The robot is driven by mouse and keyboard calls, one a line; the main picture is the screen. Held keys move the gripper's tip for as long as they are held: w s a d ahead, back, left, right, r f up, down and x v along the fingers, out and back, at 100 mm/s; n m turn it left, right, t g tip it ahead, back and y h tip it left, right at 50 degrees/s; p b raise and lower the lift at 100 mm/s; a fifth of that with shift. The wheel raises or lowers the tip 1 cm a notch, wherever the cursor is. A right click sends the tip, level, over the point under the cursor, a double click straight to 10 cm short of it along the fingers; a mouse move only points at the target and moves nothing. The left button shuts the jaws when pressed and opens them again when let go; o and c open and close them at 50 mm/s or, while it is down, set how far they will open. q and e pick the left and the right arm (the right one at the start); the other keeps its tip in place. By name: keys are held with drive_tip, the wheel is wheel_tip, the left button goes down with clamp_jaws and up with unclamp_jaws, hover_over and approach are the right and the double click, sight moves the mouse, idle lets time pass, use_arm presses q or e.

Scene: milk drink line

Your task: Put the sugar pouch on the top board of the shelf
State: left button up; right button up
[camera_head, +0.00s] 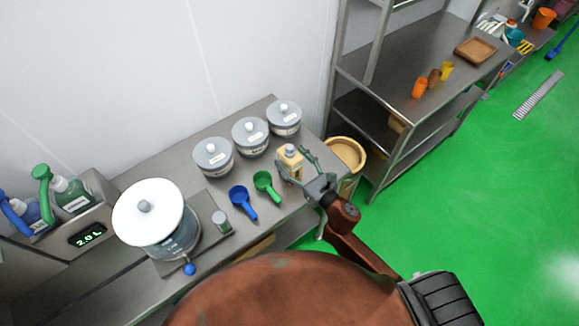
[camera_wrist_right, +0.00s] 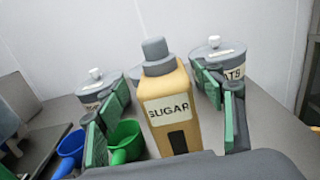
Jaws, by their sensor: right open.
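The sugar pouch (camera_wrist_right: 178,108) is tan with a grey cap and a white SUGAR label. It stands upright on the steel table, and in the head view it (camera_head: 290,159) is near the table's right end. My right gripper (camera_head: 291,163) is open, with its green-padded fingers on either side of the pouch. In the right wrist view the pouch stands between the fingers (camera_wrist_right: 165,110), with gaps visible on both sides. The steel shelf (camera_head: 425,67) stands to the right, and its top board carries several items. My left gripper is not in view.
Three grey lidded jars (camera_head: 249,134) stand behind the pouch. Green (camera_head: 264,183) and blue (camera_head: 239,196) scoops lie left of it. A tan bin (camera_head: 346,153) stands between table and shelf. The top board holds cups (camera_head: 420,88) and a brown tray (camera_head: 475,50); its near left part is clear.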

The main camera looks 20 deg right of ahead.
sight(282, 147)
drive_tip(key=x, duration=0.7)
drive_tip(key=shift+w+d+p, duration=0.15)
drive_tip(key=shift+p, duration=0.15)
drive_tip(key=shift+c, duration=0.6)
clamp_jaws()
